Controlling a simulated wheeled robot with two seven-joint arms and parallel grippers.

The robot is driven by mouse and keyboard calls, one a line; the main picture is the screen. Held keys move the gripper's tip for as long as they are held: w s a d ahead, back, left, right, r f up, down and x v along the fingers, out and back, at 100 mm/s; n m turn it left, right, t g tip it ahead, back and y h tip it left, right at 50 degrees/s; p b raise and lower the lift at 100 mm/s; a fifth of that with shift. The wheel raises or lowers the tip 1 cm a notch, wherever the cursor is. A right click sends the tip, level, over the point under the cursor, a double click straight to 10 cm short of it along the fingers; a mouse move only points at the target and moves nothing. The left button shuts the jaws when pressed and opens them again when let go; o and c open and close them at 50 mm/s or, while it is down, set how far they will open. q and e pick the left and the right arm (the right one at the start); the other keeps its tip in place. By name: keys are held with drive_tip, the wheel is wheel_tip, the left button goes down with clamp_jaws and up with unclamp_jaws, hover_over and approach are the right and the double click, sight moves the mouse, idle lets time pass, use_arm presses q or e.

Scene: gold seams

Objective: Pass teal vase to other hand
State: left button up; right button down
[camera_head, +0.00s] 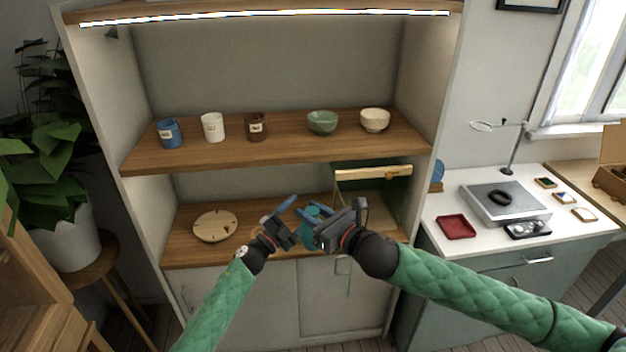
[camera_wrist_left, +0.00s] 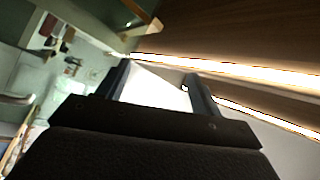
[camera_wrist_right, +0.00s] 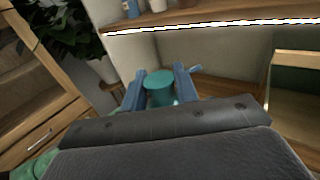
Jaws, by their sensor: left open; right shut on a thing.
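The teal vase (camera_wrist_right: 159,90) stands between the fingers of my right gripper (camera_wrist_right: 160,92) in the right wrist view, which is shut on it. In the head view the vase (camera_head: 308,232) is mostly hidden by the right gripper (camera_head: 318,226), held in front of the lower shelf. My left gripper (camera_head: 291,218) is open and empty, close to the left of the vase, with its fingers pointing up and right. In the left wrist view its two fingers (camera_wrist_left: 155,82) are spread apart with nothing between them, and the vase does not show there.
A round wooden disc (camera_head: 214,226) lies on the lower shelf (camera_head: 185,250). A wood-framed green box (camera_head: 372,195) stands behind the right gripper. Several cups and bowls, among them a green bowl (camera_head: 322,122), stand on the upper shelf. A white worktop (camera_head: 440,215) is at the right.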

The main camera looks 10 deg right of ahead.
use_arm(q)
drive_tip(key=s+d+r+m+g+h, duration=0.1)
drive_tip(key=s+d+r+m+g, duration=0.25)
drive_tip(key=r+m+g, duration=0.4)
drive_tip(key=s+d+r+m+g+h, duration=0.1)
drive_tip(key=s+d+r+m+g, duration=0.1)
drive_tip(key=d+r+m+g, duration=0.55)
drive_tip(key=s+d+r+m+g+y, duration=0.2)
drive_tip(key=s+r+m+y, duration=0.3)
drive_tip(key=s+m+y, duration=0.25)
drive_tip(key=a+t+y, duration=0.1)
drive_tip(key=a+y, duration=0.2)
drive_tip(key=a+m+t+y, duration=0.1)
drive_tip(key=a+y, duration=0.2)
drive_tip(key=y, duration=0.1)
drive_tip(key=s+a+r+m+t+y, duration=0.1)
drive_tip(key=a+y, duration=0.2)
drive_tip(key=y, duration=0.1)
drive_tip(key=shift+a, duration=0.4)
wheel_tip(320, 180, down, 12)
drive_tip(key=shift+a+r, duration=0.1)
